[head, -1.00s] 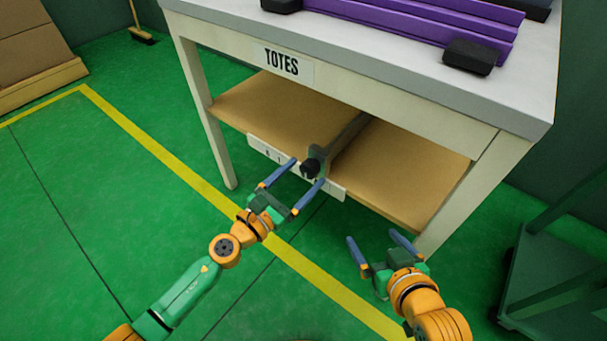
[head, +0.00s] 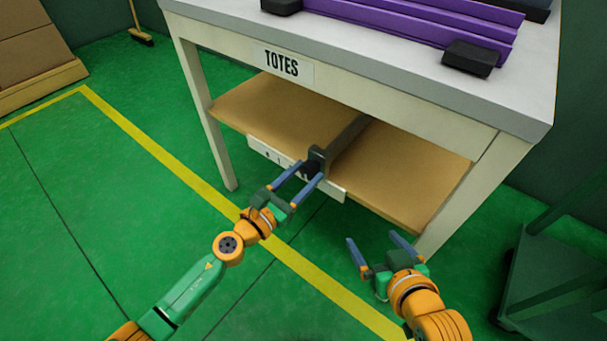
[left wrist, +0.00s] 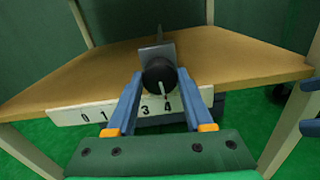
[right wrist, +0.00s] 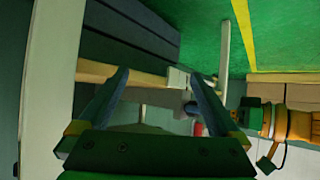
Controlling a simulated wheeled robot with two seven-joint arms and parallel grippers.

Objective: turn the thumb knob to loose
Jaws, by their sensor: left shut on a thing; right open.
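The thumb knob (left wrist: 159,74) is a dark round knob at the front end of a grey divider (head: 346,136) on the lower shelf. In the left wrist view, its white pointer line aims down and slightly right, nearest the 4 on the white number strip (left wrist: 98,113). The strip reads 0, 1, 3, 4; a finger covers the space between 1 and 3. My left gripper (head: 311,171) is shut on the knob, one blue finger on each side. My right gripper (head: 372,239) is open and empty, low in front of the table's right leg.
The table (head: 400,88) has a white TOTES label (head: 283,65) and purple rails (head: 410,22) with black end blocks on top. Its brown lower shelf (head: 265,105) is otherwise bare. A dark green cart (head: 560,265) stands at right.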

